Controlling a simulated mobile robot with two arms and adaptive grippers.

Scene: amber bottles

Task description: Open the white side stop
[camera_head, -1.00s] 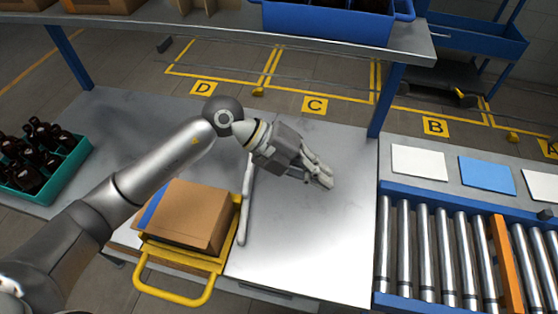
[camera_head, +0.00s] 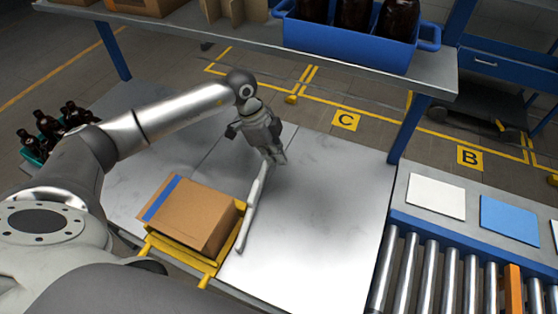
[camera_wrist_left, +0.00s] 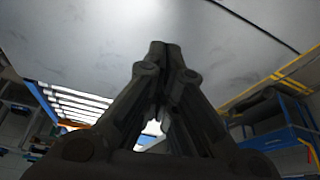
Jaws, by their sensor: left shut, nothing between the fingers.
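The white side stop (camera_head: 252,208) is a thin pale bar on the grey metal table, just right of the cardboard box (camera_head: 193,214). It runs slantwise from near the box's front right corner towards the back. My left gripper (camera_head: 280,160) is shut and empty, pointing down at the stop's far end. It partly hides that end, and I cannot tell whether they touch. In the left wrist view the shut fingertips (camera_wrist_left: 158,48) stand against the grey tabletop. I cannot make out the stop there. My right gripper is not in view.
The box sits on a yellow frame (camera_head: 180,252). A roller conveyor (camera_head: 420,275) lies right, with white and blue pads behind it. A shelf with a blue crate (camera_head: 350,44) of bottles hangs above the back. Bare tabletop (camera_head: 325,215) is right of the stop.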

